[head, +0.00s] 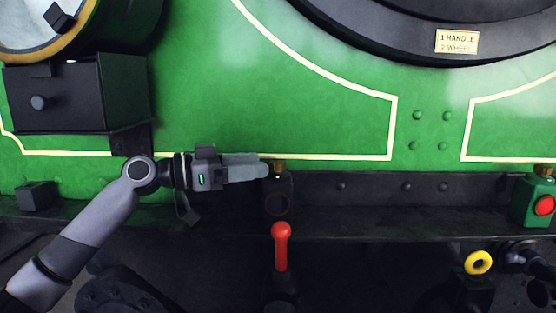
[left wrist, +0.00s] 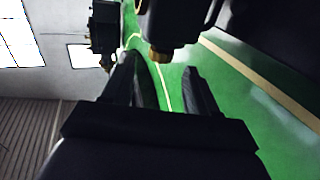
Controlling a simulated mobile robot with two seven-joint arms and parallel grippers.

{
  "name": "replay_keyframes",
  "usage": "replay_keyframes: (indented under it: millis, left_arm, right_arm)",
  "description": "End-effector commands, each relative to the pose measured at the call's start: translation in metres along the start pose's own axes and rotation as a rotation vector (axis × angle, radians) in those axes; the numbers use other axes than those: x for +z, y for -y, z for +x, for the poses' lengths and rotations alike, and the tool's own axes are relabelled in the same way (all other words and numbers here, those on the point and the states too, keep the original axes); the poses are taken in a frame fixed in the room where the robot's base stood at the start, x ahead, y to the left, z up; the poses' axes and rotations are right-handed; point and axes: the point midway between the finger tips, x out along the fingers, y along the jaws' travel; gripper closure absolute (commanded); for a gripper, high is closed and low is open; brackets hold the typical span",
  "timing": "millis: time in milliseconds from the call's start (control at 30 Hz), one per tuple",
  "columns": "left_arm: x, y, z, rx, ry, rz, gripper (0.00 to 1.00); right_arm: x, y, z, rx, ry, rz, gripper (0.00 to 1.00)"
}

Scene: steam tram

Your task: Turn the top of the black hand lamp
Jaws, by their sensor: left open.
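The black hand lamp (head: 278,195) stands upright on the dark ledge at the centre of the head view. Its small brass top (head: 279,167) shows just right of my left fingertips. My left gripper (head: 262,169) reaches in horizontally from the left, level with the brass top. In the left wrist view the lamp (left wrist: 178,22) hangs in from the upper edge, its brass top (left wrist: 160,55) lined up with the gap between the open fingers (left wrist: 163,80). I cannot tell whether a finger touches it. My right gripper is not in view.
A red-knobbed lever (head: 281,243) rises just below the lamp. A black box (head: 75,93) with a knob is at upper left. A green box with a red disc (head: 538,202) stands on the ledge at right, above a yellow ring (head: 478,263). The ledge between (head: 400,218) is clear.

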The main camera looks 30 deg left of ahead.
Motion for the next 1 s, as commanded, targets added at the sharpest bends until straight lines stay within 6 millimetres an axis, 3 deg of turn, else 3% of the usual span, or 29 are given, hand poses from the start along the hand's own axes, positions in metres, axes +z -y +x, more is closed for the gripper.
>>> replay_keyframes:
  millis: [500,933,967,1000]
  left_arm:
    - [-0.002,0.001,0.053,0.0,-0.002,0.0,0.42]
    - [0.0,0.001,0.06,-0.002,0.0,0.002,0.42]
    - [0.0,0.001,0.06,-0.001,0.0,0.002,0.45]
    - [0.0,0.001,0.06,-0.001,0.0,0.002,0.58]
  right_arm:
    - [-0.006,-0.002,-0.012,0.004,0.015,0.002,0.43]
    - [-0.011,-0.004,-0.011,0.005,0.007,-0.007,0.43]
    - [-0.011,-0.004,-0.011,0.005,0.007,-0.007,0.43]
    - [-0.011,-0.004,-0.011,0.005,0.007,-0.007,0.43]
